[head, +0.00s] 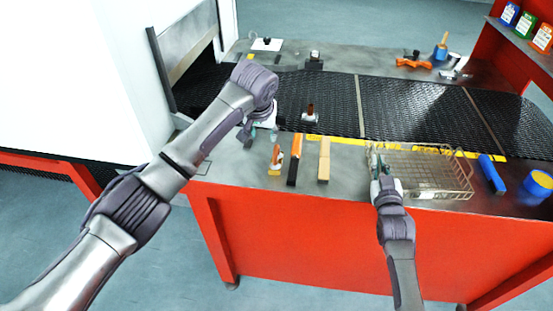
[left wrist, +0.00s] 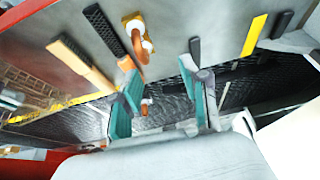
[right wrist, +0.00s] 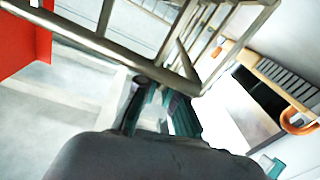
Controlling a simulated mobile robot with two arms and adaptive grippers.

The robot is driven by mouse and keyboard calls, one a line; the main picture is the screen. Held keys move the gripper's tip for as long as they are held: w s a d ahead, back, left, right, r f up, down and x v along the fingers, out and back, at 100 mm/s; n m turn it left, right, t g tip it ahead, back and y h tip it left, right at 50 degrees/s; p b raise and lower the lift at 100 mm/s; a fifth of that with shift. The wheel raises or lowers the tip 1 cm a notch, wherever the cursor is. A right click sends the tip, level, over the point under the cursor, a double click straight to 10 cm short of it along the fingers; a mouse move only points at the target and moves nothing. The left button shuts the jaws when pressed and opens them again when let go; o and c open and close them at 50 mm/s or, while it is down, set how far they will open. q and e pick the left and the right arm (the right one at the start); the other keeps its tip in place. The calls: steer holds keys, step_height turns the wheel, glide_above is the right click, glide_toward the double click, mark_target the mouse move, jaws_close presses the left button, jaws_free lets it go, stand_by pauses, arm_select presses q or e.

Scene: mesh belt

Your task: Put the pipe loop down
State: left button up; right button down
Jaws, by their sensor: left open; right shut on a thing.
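The pipe loop (head: 276,154) is a small orange-copper bent piece with pale parts, at a yellow patch on the near bench top. It shows in the left wrist view (left wrist: 147,46), and an orange U-shaped curve shows in the right wrist view (right wrist: 298,124). My left gripper (head: 261,137) is open and empty, just left of the loop and apart from it; its teal fingers spread wide in the left wrist view (left wrist: 162,75). My right gripper (head: 377,168) is shut on the left end of the wire basket (head: 440,192), whose bars also show in the right wrist view (right wrist: 95,42).
A black brush (head: 292,174) and a wooden brush (head: 324,160) lie right of the loop. The black mesh belt (head: 415,108) runs behind, with a small brown-topped item (head: 310,112) on it. A blue bar (head: 492,174) and a blue can (head: 536,188) stand right of the basket.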

mark_target(276, 148)
arm_select(q)
steer(key=d+f, duration=0.3)
steer(key=f, duration=0.1)
steer(key=shift+w+d, duration=0.35)
steer(key=shift+d, duration=0.05)
steer(key=shift+x, duration=3.1)
steer(key=shift+w+a, duration=0.1)
steer(key=shift+a, duration=0.1)
jaws_close()
steer(key=shift+r, duration=0.1)
